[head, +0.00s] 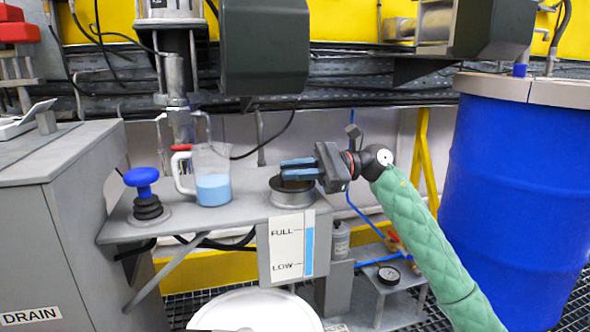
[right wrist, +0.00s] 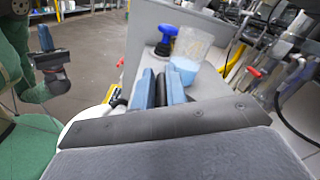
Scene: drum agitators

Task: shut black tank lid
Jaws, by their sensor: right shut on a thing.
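The tank (head: 292,242) with the FULL and LOW gauge has a round metal neck (head: 291,198) on top. My right gripper (head: 283,168), with blue fingers, lies level just above this neck. In the right wrist view, a black piece (right wrist: 161,88) sits between its two blue fingers; it looks like the black lid, but most of it is hidden. A dark area shows within the neck's rim below the fingers; I cannot tell whether it is lid or opening. My left gripper (right wrist: 45,38) shows only in the right wrist view, raised and apart; its jaw opening is unclear.
A clear jug (head: 212,175) with blue liquid and a blue-knobbed black plunger (head: 143,190) stand left of the neck on the grey shelf. A blue drum (head: 515,190) stands at right. A dark grey housing (head: 265,50) hangs above. A white round lid (head: 255,312) is below.

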